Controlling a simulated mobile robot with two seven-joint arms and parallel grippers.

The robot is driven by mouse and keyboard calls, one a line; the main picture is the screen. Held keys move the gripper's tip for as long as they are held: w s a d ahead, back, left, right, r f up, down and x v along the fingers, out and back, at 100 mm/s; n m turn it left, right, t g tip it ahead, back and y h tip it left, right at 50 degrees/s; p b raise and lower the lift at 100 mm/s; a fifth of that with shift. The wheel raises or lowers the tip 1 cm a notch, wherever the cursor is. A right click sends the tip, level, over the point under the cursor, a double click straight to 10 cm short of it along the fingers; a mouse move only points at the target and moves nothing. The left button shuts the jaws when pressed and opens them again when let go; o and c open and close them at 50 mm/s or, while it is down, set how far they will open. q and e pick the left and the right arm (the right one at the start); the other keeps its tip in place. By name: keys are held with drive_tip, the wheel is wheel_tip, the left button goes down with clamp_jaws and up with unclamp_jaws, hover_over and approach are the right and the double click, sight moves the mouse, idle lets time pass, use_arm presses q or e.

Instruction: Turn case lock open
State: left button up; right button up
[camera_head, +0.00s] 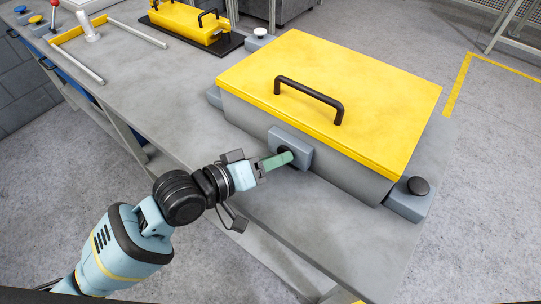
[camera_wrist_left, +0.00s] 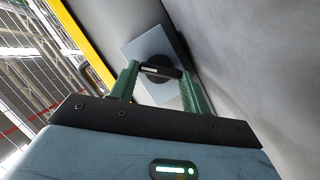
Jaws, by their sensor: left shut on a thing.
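The case (camera_head: 300,135) is a grey box with a yellow lid and a black handle (camera_head: 309,99), standing on the grey table. Its lid is closed. The lock is a dark round knob on a grey plate (camera_head: 300,143) on the case's front. My left gripper (camera_head: 288,158) reaches the lock from the front left and hides most of the knob. In the left wrist view the green fingers (camera_wrist_left: 155,78) are on either side of the black lock knob (camera_wrist_left: 160,68), shut on its crossbar. My right gripper is not in view.
A grey block with a black knob (camera_head: 418,186) sits at the case's right corner. A smaller yellow case (camera_head: 190,20) stands on a black mat at the back. Bare table top lies in front of the case.

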use_arm(q)
drive_tip(key=shift+o, duration=0.2)
drive_tip(key=m+y+p, duration=0.1)
drive_tip(key=p, duration=0.1)
drive_tip(key=m+p, duration=0.2)
drive_tip(key=p, duration=0.1)
drive_tip(key=r+m+t+y+p, duration=0.1)
drive_tip(key=p, duration=0.1)
drive_tip(key=shift+s+d+r+y, duration=0.1)
drive_tip(key=shift+d+y, duration=0.15)
drive_tip(key=shift+y, duration=0.05)
drive_tip(key=shift+d+m+t+y+p, duration=0.1)
drive_tip(key=shift+m+t+y+p, duration=0.25)
drive_tip(key=shift+m+p, duration=0.6)
drive_tip(key=shift+s+f+m+y+p, duration=0.1)
drive_tip(key=shift+f+m+y+p, duration=0.25)
drive_tip(key=shift+p, duration=0.2)
drive_tip(key=shift+c, duration=0.2)
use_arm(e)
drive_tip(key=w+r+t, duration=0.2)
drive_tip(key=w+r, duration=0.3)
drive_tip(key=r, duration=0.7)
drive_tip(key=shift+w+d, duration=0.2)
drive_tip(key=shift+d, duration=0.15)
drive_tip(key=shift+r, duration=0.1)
use_arm(q)
drive_tip(key=o, duration=1)
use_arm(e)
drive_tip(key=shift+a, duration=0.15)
